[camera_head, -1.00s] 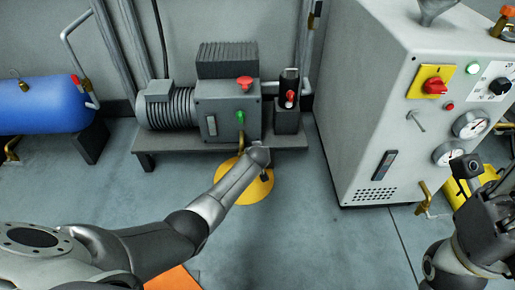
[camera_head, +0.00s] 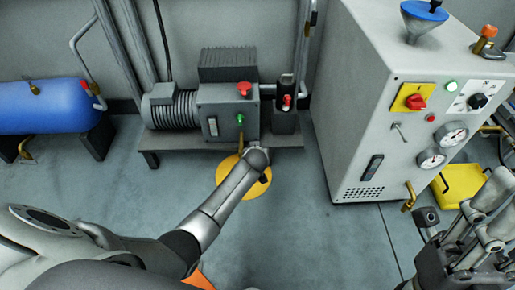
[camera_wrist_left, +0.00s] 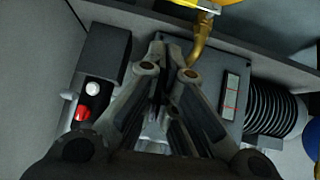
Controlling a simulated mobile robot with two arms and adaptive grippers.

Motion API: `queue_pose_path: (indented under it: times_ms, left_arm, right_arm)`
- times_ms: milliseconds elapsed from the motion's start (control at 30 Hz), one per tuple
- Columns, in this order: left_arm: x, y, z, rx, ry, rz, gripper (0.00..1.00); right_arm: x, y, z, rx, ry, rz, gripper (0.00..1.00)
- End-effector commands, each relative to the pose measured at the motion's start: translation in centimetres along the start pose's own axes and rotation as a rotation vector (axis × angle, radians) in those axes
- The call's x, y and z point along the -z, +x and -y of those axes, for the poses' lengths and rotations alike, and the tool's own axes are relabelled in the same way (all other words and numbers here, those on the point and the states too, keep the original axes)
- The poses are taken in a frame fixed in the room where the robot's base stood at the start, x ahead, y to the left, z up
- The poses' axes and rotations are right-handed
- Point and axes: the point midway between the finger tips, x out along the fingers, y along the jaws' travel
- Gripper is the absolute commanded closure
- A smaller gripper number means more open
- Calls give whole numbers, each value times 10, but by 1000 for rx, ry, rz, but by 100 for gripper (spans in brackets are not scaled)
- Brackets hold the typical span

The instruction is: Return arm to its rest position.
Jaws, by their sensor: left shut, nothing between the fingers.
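My left arm (camera_head: 218,208) reaches in from the lower left, and its far end stands in front of the motor unit (camera_head: 228,108) and over a round yellow disc (camera_head: 232,180). The left gripper's fingers are hidden in the head view. In the left wrist view the left gripper (camera_wrist_left: 168,72) has its fingers drawn together with nothing between them. The motor unit's grey box (camera_wrist_left: 228,95) lies beyond the fingers. My right gripper (camera_head: 482,222) is at the lower right, in front of the cabinet; whether its fingers are closed is unclear.
A grey cabinet (camera_head: 355,120) with gauges, knobs and a blue-topped funnel (camera_head: 424,12) stands at the right. A blue tank (camera_head: 40,107) is at the left. A yellow bin (camera_head: 462,184) sits beside the cabinet. The floor (camera_head: 310,230) between my arms is clear.

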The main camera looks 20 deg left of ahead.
Motion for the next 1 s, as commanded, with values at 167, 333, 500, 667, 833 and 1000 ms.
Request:
queue_pose_path:
  times_ms: [167, 333, 500, 667, 833, 1000]
  left_arm:
    - [0, -8, 0, 0, -1, 0, 100]
    - [0, -8, 0, 0, -1, 0, 100]
    - [0, -7, 0, 0, -1, 0, 100]
    - [0, -7, 0, 0, -1, 0, 100]
    - [8, -17, -15, -71, 20, -57, 100]
    - [41, -66, -64, -304, 85, -274, 100]
  right_arm:
    - [1, 5, 0, 0, 0, 1, 67]
    - [0, 4, 0, 0, 0, 1, 67]
    - [0, 4, 0, 0, 0, 2, 67]
    - [0, 4, 0, 0, 0, 1, 67]
    - [1, 5, 0, 0, -1, -1, 67]
    - [1, 5, 0, 0, -1, 0, 67]
